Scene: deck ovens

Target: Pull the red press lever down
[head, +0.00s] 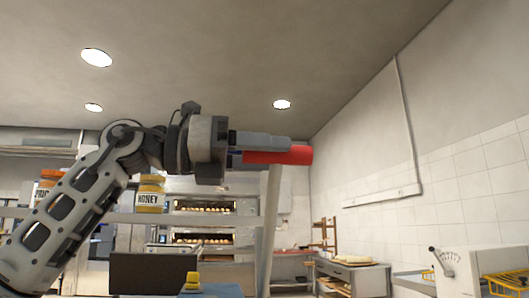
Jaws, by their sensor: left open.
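The red press lever's handle (285,156) is a red bar lying nearly level at the middle of the head view, on top of a pale upright arm (269,225). My left gripper (270,147) comes in from the left at the height of the red handle and is open. One grey finger lies along the upper side of the handle, and the finger's lower partner is mostly hidden behind it. I cannot tell whether the fingers touch the handle. My right gripper is not in view.
A honey jar (150,194) and another jar (48,182) stand on a shelf (110,212) behind my left arm. Lit deck ovens (204,222) with bread are at the back. A white machine (462,270) stands at the lower right. The space right of the lever looks clear.

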